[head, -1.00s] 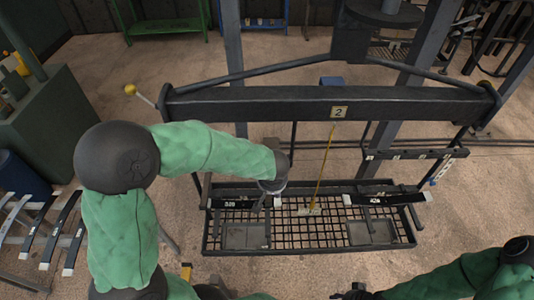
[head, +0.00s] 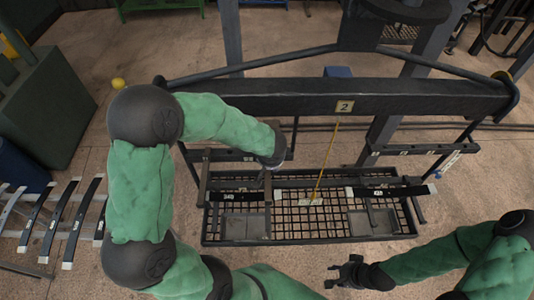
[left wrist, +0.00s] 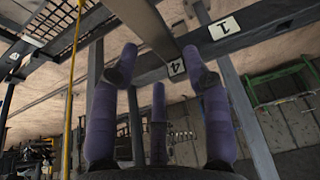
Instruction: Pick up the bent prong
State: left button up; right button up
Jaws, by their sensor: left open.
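I cannot make out a bent prong with certainty. My left arm reaches over the left part of the wire-grid tray (head: 300,228), and its gripper (head: 270,182), small and dark in the head view, is partly hidden. In the left wrist view the left gripper (left wrist: 158,65) has its purple fingers spread, with nothing seen held between them. My right gripper (head: 345,274) is low in front of the tray, its dark fingers apart and empty. A yellow rod (head: 327,165) slants down to the tray's middle.
Dark flat bars with pale ends lie across the tray at left (head: 240,197) and right (head: 390,191). A heavy beam (head: 300,99) marked 2 spans above. More bars (head: 78,225) rest on a stand at far left.

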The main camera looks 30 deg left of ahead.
pick_arm(q)
jog(key=shift+w+a+f, duration=0.1)
jog(key=shift+a+f, duration=0.1)
jog(key=shift+f, duration=0.45)
jog(key=shift+p+x, duration=0.45)
jog(key=shift+x, duration=1.4)
jog(key=shift+r, duration=0.1)
jog(key=shift+c, duration=0.6)
jog(key=c, duration=0.8)
grip_shut()
